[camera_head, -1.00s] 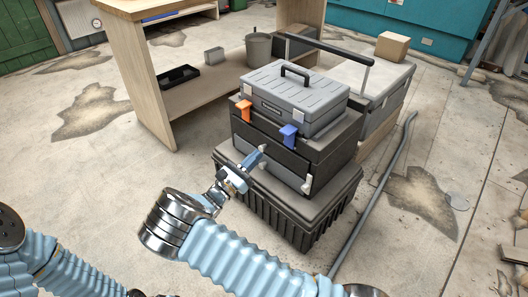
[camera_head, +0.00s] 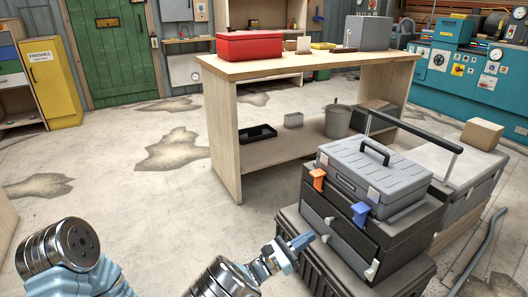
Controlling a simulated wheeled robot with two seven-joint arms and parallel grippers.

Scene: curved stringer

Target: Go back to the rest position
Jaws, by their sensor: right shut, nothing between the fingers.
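My right gripper (camera_head: 301,243) is shut and empty, low in the middle of the head view. It is just left of a stacked toolbox, and I cannot tell whether it touches it. The toolbox has a grey top case (camera_head: 374,175) with a black handle, above dark drawers (camera_head: 340,235) with an orange latch (camera_head: 318,178) and a blue latch (camera_head: 360,213). The stack stands on a black ribbed base (camera_head: 312,262). A link of my left arm shows at the lower left; my left gripper is out of the picture.
A wooden workbench (camera_head: 224,135) stands behind, with a red toolbox (camera_head: 248,44) on top and a black tray (camera_head: 257,133) and bucket (camera_head: 338,121) on its shelf. A grey chest with a cardboard box (camera_head: 481,134) is at right. The floor at left is clear.

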